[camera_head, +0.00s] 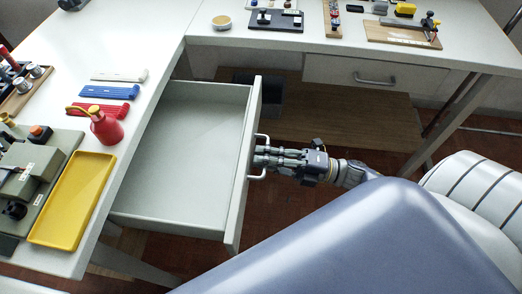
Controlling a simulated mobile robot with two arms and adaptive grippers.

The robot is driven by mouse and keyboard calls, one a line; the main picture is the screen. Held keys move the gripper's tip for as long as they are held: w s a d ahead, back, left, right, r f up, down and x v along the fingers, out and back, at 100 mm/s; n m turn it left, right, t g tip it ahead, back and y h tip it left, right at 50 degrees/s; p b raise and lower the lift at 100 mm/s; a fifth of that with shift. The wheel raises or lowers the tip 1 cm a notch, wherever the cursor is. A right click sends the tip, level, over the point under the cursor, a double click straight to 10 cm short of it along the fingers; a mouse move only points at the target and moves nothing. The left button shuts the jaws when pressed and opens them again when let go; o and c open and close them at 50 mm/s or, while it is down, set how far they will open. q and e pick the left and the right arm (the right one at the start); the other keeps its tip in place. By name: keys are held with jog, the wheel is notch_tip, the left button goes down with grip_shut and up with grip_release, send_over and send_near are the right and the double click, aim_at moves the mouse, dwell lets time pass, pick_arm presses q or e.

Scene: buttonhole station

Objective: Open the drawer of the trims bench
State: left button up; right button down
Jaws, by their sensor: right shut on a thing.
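The open drawer (188,120) sticks out from under the left bench (155,50). Its inside is pale grey and empty. Its front panel (247,150) carries a metal bar handle (263,139). My right gripper (262,157) is shut on the handle, its fingers reaching it from the right. My left gripper is not in view. A second, closed drawer (350,75) with its own handle sits under the back bench at the right.
The back bench holds a small bowl (221,22) and a wooden board (400,33) with tools. Bench legs stand at the right.

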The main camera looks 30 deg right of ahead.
jog(key=c, duration=2)
grip_release()
jog(key=shift+f, duration=0.1)
jog(key=v, duration=1.2)
jog(key=shift+w, duration=0.1)
